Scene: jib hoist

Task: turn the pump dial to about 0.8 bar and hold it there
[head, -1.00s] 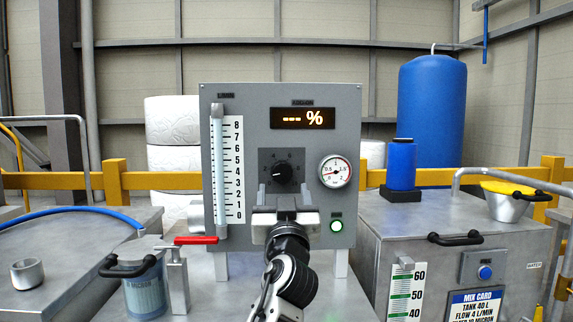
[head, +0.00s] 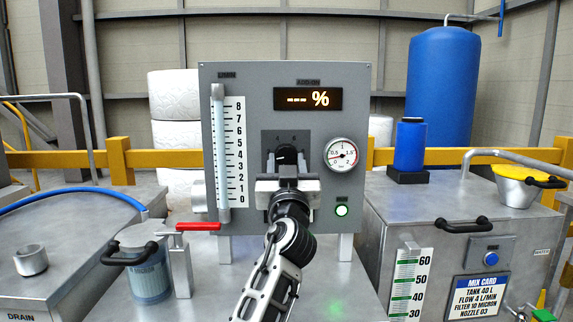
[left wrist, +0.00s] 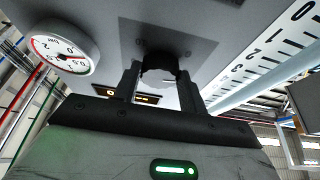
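The black pump dial (head: 287,152) sits on its dark plate in the middle of the grey panel. Its lower part is hidden in the head view. My left gripper (head: 286,164) is at the dial, its fingers apart on either side of it. The left wrist view shows the dial (left wrist: 160,68) between the two spread fingertips (left wrist: 160,82), with no clear contact. The round gauge (head: 341,155) is right of the dial; its needle is too small to read surely. It also shows in the left wrist view (left wrist: 62,50). My right gripper is not in view.
The display (head: 308,99) above the dial reads dashes and a percent sign. A level tube (head: 219,155) stands left of the dial. A green lamp (head: 341,211) glows at the lower right. A red lever (head: 198,226) stands before the panel's lower left.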

